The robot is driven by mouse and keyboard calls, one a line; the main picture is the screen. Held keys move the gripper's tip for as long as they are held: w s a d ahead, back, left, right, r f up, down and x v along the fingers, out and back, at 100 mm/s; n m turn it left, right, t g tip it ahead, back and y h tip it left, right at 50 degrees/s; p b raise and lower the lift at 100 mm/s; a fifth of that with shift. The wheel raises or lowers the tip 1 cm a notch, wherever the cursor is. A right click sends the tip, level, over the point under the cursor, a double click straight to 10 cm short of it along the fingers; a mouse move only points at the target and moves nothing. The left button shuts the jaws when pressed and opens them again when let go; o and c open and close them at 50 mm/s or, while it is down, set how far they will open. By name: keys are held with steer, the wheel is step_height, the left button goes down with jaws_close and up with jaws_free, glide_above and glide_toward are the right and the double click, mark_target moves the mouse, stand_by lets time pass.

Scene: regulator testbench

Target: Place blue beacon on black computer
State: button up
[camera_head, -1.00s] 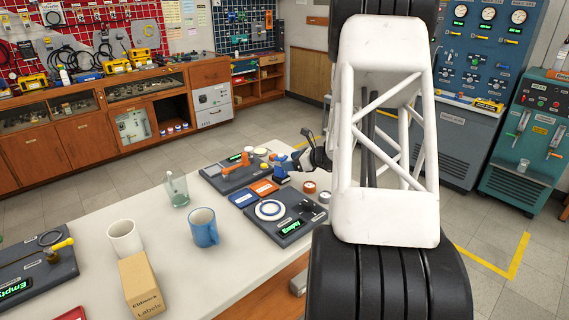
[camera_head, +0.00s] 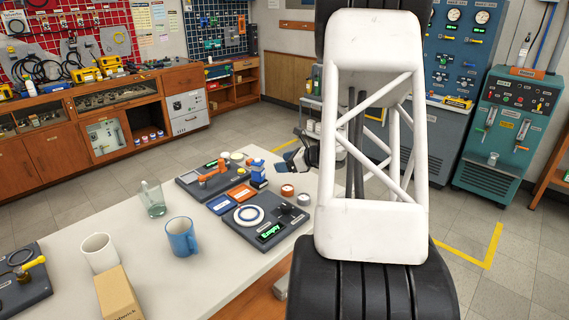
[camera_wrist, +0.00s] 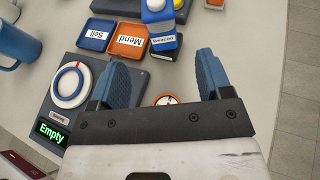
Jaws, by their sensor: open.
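My gripper (camera_wrist: 160,75) is open and empty, apart from the beacon. In the head view my gripper (camera_head: 293,160) is right of the beacon, partly hidden.
A blue "Sell" tray (camera_wrist: 96,34) and an orange "Mend" tray (camera_wrist: 128,40) lie beside the beacon. Small round pots (camera_head: 288,190) stand to the right. A blue mug (camera_head: 181,237), glass (camera_head: 152,198), white mug (camera_head: 99,252) and cardboard box (camera_head: 119,294) occupy the left.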

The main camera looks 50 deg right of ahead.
steer(key=shift+a, duration=0.1)
stand_by(0.3)
steer(key=s+a+r+n+g+y, duration=0.1)
steer(key=s+a+r+n+g, duration=0.25)
steer(key=a, duration=0.85)
steer(key=a+r+n+g, duration=0.2)
steer(key=a+r+n, duration=0.2)
steer(key=a+n, duration=0.5)
steer(key=s+a+r+n+g+y, duration=0.1)
steer(key=s+a+r+n+g, duration=0.2)
steer(key=a, duration=1.1)
steer(key=s+a+r+n+h, duration=0.2)
steer(key=s+a+n+h, duration=0.1)
steer(key=s+a+n, duration=0.5)
steer(key=s+a+r+n+g+h, duration=0.1)
steer(key=s+a+n+h, duration=0.3)
steer(key=s+a+n, duration=0.4)
steer(key=s+r, duration=0.1)
steer(key=s, duration=0.5)
steer(key=shift+a, duration=0.25)
